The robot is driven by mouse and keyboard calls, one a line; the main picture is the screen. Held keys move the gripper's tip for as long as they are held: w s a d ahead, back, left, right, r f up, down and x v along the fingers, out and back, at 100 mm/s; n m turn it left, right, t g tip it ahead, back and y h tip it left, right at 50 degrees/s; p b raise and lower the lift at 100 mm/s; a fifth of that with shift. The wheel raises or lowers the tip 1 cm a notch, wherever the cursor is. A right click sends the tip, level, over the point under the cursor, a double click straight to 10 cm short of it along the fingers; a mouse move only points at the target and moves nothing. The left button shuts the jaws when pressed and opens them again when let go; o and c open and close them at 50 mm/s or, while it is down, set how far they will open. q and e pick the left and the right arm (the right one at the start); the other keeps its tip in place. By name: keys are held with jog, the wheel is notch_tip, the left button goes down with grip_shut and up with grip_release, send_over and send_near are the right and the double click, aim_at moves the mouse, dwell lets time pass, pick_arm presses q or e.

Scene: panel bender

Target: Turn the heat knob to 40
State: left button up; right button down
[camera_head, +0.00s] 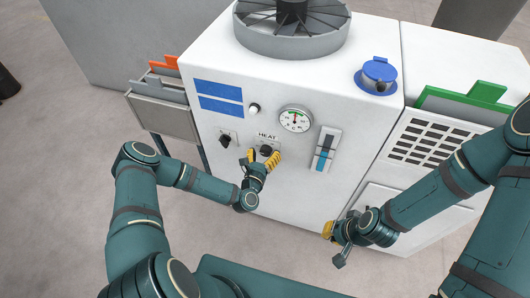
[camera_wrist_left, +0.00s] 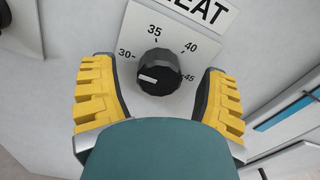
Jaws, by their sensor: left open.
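The heat knob (camera_head: 266,150) is a dark round knob under the HEAT label on the white machine's front. In the left wrist view the knob (camera_wrist_left: 158,72) has a white mark on its left side, nearest the 30 of the 30, 35, 40 and 45 on its plate. My left gripper (camera_head: 262,157) is open, with its yellow fingers on either side of the knob. In the wrist view a gap shows between each finger and the knob. My right gripper (camera_head: 331,231) hangs low, away from the knob; its opening is unclear.
A dark switch (camera_head: 225,139) sits left of the knob. A white button (camera_head: 253,108), a round gauge (camera_head: 295,119) and a blue slider (camera_head: 324,154) are nearby. A fan (camera_head: 291,38) and a blue cap (camera_head: 378,72) stand on top.

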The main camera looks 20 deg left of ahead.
pick_arm(q)
jog(key=shift+w, duration=0.35)
jog(key=c, duration=1.2)
